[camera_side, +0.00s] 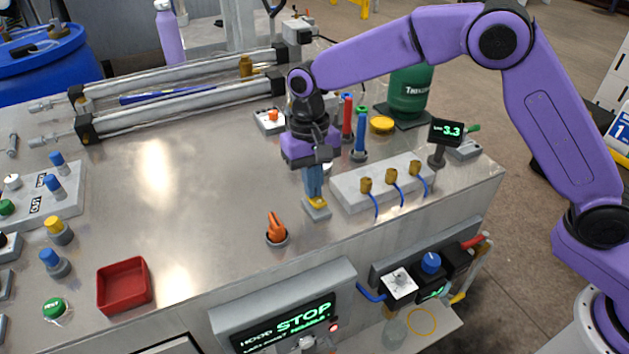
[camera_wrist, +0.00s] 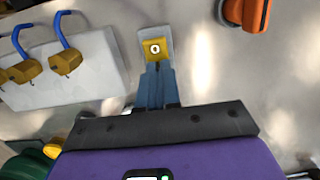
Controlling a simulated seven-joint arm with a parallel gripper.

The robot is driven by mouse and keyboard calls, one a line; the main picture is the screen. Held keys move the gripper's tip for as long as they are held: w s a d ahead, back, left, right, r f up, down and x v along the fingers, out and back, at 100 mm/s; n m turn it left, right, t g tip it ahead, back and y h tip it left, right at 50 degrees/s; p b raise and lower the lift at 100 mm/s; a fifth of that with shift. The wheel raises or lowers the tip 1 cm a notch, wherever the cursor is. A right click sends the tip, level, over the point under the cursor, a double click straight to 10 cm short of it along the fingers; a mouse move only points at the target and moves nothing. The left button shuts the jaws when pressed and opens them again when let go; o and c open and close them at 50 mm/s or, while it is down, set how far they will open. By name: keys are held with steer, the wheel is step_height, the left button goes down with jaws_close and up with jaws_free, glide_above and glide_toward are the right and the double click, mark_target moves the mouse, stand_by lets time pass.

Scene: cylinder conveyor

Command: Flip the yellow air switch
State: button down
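The yellow air switch (camera_side: 318,202) sits on a small grey base (camera_side: 317,213) near the table's front edge. In the wrist view the yellow switch (camera_wrist: 155,48) has a round white mark, and its grey base shows around it. My gripper (camera_side: 315,194) points down right at the switch, its blue fingers just behind it. In the wrist view my gripper (camera_wrist: 157,66) has its fingers together, with nothing seen between them, and the tips lie at the switch's near edge. I cannot tell whether they touch it.
A grey block (camera_side: 350,194) with several brass fittings and blue hoses stands close on the right. An orange knob (camera_side: 276,230) stands to the front left. Red and blue upright pieces (camera_side: 360,137) stand behind. The table's middle left is clear, with a red tray (camera_side: 124,285) farther left.

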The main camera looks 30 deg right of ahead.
steer(key=shift+s+d+f, duration=0.15)
steer(key=shift+s+f, duration=0.1)
steer(key=shift+f, duration=0.2)
steer(key=shift+s+r, duration=0.1)
steer(key=shift+s, duration=0.75)
steer(key=shift+a, duration=0.2)
step_height(320, 180, up, 15)
steer(key=w, duration=0.2)
steer(key=shift+w+d, duration=0.15)
steer(key=shift+w, duration=0.15)
steer(key=shift+s, duration=0.1)
